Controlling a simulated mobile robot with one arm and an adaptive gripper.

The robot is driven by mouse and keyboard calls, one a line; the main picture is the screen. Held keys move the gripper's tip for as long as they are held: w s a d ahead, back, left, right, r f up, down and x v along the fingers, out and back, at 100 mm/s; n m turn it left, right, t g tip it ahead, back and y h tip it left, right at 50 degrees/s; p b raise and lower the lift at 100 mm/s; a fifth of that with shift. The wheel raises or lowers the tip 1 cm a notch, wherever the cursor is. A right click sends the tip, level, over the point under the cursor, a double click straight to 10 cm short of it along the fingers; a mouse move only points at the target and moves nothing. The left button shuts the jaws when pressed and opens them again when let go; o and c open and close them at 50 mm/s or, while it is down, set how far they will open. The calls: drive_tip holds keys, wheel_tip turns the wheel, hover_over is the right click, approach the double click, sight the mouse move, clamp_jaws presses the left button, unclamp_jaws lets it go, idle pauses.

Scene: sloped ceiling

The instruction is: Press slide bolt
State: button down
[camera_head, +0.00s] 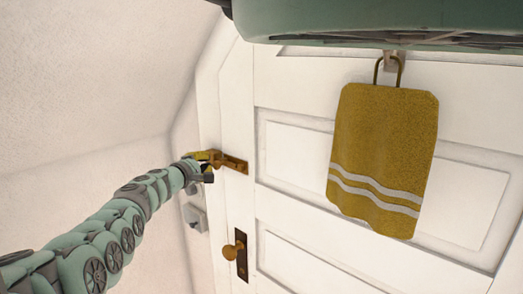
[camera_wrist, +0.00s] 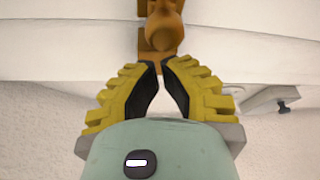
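The slide bolt (camera_head: 234,163) is a brass-brown fitting at the left edge of a white door, above the door knob. In the wrist view the slide bolt (camera_wrist: 161,28) is at the top centre, with a rounded end facing me. My gripper (camera_head: 209,160) is at the bolt's left end in the head view. In the wrist view, my gripper (camera_wrist: 161,65) has yellow ridged fingers with dark inner pads. Their tips are almost together, just short of the bolt's rounded end, with nothing seen between them. I cannot tell whether the tips touch the bolt.
A brass door knob (camera_head: 233,250) on a dark plate is below the bolt. A light switch (camera_head: 196,217) is on the wall beside the frame; a switch (camera_wrist: 270,99) also shows in the wrist view. A mustard towel (camera_head: 384,150) hangs on the white door (camera_head: 290,145).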

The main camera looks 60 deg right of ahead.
sight(215, 166)
drive_tip(key=shift+s+a+r+p, duration=0.15)
drive_tip(key=shift+s+r+p, duration=0.05)
drive_tip(key=shift+s+p, duration=0.15)
idle(0.3)
drive_tip(key=shift+s+a+p, duration=0.2)
drive_tip(key=shift+s+p, duration=1.6)
